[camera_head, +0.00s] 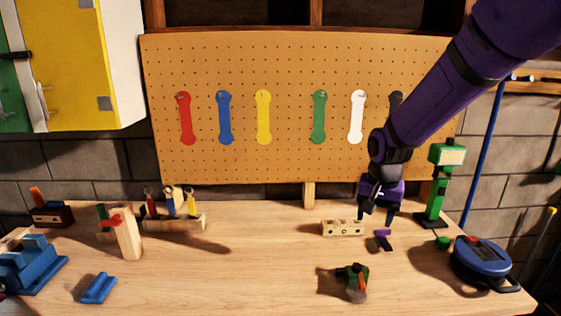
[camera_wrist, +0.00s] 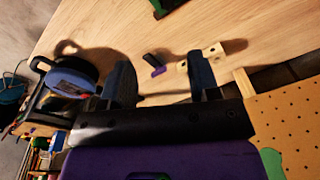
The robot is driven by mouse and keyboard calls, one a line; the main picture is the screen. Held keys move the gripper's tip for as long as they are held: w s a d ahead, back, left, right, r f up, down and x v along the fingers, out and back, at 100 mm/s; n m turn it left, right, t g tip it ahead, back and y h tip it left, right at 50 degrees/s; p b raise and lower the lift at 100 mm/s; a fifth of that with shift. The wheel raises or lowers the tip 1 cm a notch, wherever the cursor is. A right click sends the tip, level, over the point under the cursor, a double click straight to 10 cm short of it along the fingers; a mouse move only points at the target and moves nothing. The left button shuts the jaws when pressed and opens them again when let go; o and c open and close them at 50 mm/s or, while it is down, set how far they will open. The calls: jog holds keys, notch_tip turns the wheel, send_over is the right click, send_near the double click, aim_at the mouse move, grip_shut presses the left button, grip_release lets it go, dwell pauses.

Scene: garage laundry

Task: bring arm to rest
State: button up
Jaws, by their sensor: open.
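My purple arm reaches in from the upper right in the head view. My gripper (camera_head: 376,216) points down above the right part of the wooden workbench (camera_head: 230,270). In the wrist view my gripper (camera_wrist: 160,80) shows its two dark fingers spread apart with nothing between them. A small purple and black piece (camera_head: 383,240) lies on the bench just below the fingers. It also shows in the wrist view (camera_wrist: 154,65), beyond the fingertips. A wooden block with holes (camera_head: 343,228) lies just left of the gripper.
A pegboard (camera_head: 290,100) with several coloured wrench shapes stands behind the arm. A green post tool (camera_head: 437,185) and a blue round device (camera_head: 482,258) are to the right. A small green and orange item (camera_head: 354,280) lies in front. The bench middle is clear.

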jog(key=s+d+r+n+t, duration=0.2)
jog(key=s+d+r, duration=0.2)
jog(key=s+r, duration=0.8)
jog(key=s+d+r+n+t, duration=0.1)
jog(key=s+r, duration=0.1)
jog(key=s, duration=0.5)
jog(key=s+d+r+n+t, duration=0.1)
jog(key=s+r+n, duration=0.1)
jog(key=s, duration=0.5)
jog(key=shift+s+r, duration=0.3)
jog(key=shift+r, duration=0.05)
